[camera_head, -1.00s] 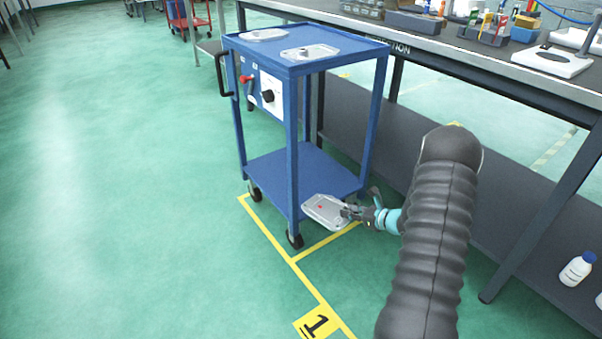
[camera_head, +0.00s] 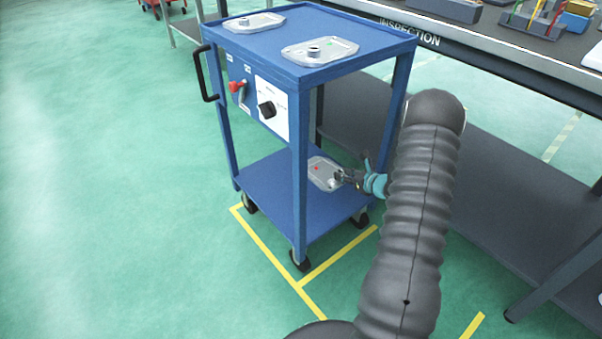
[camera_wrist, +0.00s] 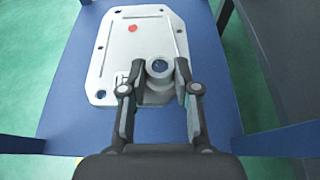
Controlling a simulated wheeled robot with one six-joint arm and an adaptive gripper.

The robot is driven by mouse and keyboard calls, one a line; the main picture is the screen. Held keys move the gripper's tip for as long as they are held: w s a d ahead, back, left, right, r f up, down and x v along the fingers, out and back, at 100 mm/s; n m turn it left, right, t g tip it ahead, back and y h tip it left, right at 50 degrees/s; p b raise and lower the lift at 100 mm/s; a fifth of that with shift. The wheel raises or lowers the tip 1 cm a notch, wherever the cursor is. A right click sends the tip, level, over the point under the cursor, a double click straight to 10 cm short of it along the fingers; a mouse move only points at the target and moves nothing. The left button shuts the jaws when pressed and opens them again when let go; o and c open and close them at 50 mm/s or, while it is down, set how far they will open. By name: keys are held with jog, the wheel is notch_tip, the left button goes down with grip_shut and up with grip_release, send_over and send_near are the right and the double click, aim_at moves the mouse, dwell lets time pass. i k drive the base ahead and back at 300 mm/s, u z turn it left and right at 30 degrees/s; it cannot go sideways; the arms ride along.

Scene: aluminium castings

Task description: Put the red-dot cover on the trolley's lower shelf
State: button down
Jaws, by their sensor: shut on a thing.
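The red-dot cover is a flat silver casting (camera_head: 322,171) with a red dot and a round boss. My gripper (camera_head: 345,178) is shut on it at the boss end, and the cover is over the right part of the trolley's blue lower shelf (camera_head: 270,195). In the wrist view the cover (camera_wrist: 115,50) lies flat against the blue shelf (camera_wrist: 65,105) behind it, and my gripper (camera_wrist: 158,92) has a finger on each side of the boss. I cannot tell whether the cover touches the shelf.
Two other covers, one with a green mark (camera_head: 320,51) and one at the back left (camera_head: 254,22), lie on the trolley's top shelf (camera_head: 290,65). Blue corner posts (camera_head: 299,190) frame the lower shelf. A dark inspection bench (camera_head: 500,45) stands right behind the trolley.

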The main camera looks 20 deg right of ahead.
aim_at(311, 191)
jog(key=k, duration=1)
